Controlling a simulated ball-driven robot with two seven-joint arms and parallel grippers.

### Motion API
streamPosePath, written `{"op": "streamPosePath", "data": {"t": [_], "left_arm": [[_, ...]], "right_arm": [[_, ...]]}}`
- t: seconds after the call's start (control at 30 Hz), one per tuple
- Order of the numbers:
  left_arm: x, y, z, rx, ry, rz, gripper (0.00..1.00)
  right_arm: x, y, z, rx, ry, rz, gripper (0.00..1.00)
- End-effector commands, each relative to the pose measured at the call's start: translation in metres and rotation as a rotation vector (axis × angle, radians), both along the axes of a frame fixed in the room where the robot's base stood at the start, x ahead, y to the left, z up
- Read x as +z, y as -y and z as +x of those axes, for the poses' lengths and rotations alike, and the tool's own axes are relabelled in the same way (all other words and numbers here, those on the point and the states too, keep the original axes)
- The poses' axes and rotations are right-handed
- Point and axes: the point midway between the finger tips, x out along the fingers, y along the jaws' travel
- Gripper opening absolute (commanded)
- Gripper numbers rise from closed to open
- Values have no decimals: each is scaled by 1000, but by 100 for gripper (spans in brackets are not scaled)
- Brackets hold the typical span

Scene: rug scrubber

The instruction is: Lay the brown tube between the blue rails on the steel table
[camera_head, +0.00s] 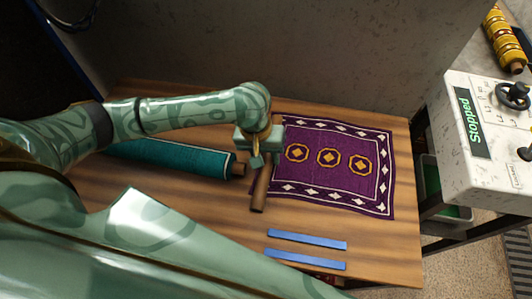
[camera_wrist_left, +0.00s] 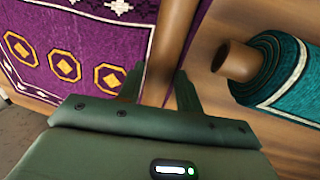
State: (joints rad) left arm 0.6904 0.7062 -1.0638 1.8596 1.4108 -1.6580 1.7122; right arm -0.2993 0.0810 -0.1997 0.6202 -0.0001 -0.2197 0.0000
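The brown tube (camera_head: 260,190) slants at the left edge of the flat purple rug (camera_head: 376,203) in the head view. In the left wrist view the tube (camera_wrist_left: 177,35) runs between the two fingers of my left gripper (camera_wrist_left: 160,75). That gripper (camera_head: 256,162) is over the tube's upper part and hides it in the head view. I cannot tell whether the fingers press on the tube. Two parallel blue rails (camera_head: 307,240) lie near the front of the table, below the rug. The tabletop (camera_head: 215,205) looks wooden, not steel. My right gripper is not in view.
A rolled teal rug (camera_head: 175,157) with a brown core lies left of the tube. A control box (camera_head: 490,140) reading "Stopped" stands at the right. A yellow patterned roll (camera_head: 503,38) is behind it. A grey wall (camera_head: 300,55) closes the back.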

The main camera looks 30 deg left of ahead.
Motion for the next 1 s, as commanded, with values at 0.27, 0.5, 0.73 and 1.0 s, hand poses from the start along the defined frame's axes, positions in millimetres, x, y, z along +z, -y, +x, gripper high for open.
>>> {"op": "streamPosePath", "data": {"t": [0.27, 0.5, 0.73, 1.0], "left_arm": [[-1, 0, 0, 0, -1, 0, 49], [27, -4, 0, 0, 5, 0, 49], [83, -13, -3, -1, 5, 1, 49], [119, -20, -6, 0, 1, -1, 49]], "right_arm": [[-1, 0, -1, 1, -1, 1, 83], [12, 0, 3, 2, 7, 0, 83], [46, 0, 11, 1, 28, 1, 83], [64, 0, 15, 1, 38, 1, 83]]}}
